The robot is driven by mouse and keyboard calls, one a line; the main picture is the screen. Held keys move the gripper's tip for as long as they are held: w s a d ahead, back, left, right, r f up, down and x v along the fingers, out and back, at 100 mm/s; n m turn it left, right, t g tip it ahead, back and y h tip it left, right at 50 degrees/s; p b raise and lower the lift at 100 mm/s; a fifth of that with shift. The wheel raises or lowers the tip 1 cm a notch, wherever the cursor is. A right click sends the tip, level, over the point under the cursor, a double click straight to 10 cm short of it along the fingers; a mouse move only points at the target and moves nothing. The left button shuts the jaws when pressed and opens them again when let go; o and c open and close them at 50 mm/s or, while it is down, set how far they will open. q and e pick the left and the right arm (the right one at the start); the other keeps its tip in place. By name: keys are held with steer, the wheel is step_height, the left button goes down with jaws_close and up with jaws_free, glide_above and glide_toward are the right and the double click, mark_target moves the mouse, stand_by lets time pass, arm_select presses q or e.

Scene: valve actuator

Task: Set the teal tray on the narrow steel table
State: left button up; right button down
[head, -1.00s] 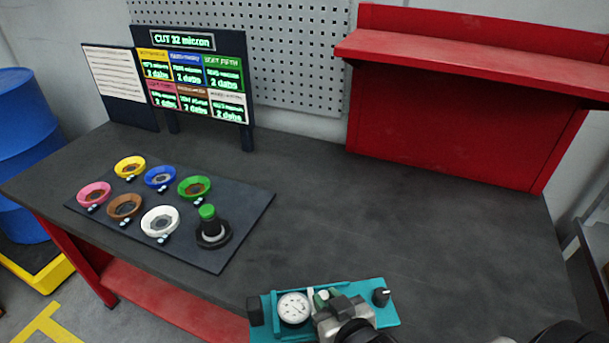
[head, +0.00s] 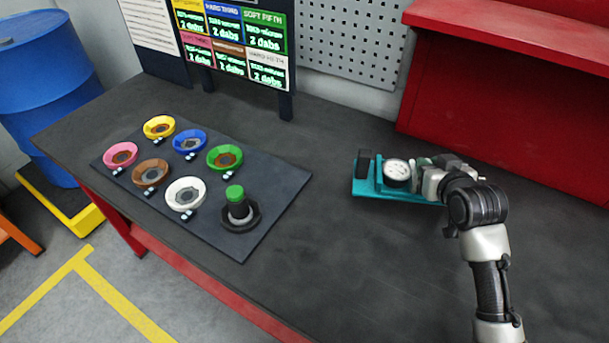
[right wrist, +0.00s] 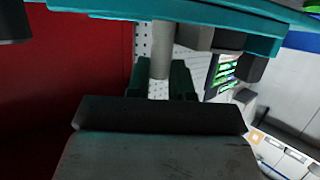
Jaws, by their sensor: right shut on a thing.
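The teal tray (head: 372,190) is over the middle of the dark bench top in the head view. It carries a round white dial gauge (head: 397,171) and a black block (head: 364,166) at its left end. My right gripper (head: 432,179) is shut on the tray at its right part and covers that end. I cannot tell whether the tray touches the bench or hangs just above it. In the right wrist view the tray (right wrist: 120,8) crosses the top. The narrow steel table cannot be made out in the current views. My left gripper is not in view.
On the bench (head: 330,260), a dark mat (head: 225,243) holds several coloured bowls and a green-topped black knob (head: 236,204). A sign board (head: 230,60) and a red shelf unit (head: 480,110) stand behind. A blue drum (head: 40,90) stands left. The bench front is clear.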

mark_target(371, 190)
steer(key=shift+w+r, duration=0.1)
steer(key=shift+a, duration=0.3)
steer(key=a+f, duration=0.2)
steer(key=a, duration=0.1)
steer(key=a+f+p, duration=0.1)
steer(key=a+f, duration=0.1)
steer(key=a, duration=0.2)
steer(key=a+f+p, duration=0.1)
steer(key=a+f, duration=0.1)
steer(key=a, duration=0.2)
steer(key=shift+w+f, duration=0.2)
steer(key=shift+f, duration=0.2)
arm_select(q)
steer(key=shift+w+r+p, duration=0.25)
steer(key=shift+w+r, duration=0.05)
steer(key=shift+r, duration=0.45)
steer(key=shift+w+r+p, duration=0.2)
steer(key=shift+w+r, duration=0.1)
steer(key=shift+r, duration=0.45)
arm_select(e)
steer(key=shift+f, duration=2.05)
steer(key=c, duration=1.4)
jaws_free()
steer(key=shift+f, duration=0.25)
steer(key=shift+c, duration=0.2)
steer(key=o, duration=0.4)
steer(key=shift+s, duration=0.1)
steer(key=shift+o, duration=0.2)
steer(key=shift+r, duration=0.1)
steer(key=shift+r, duration=0.1)
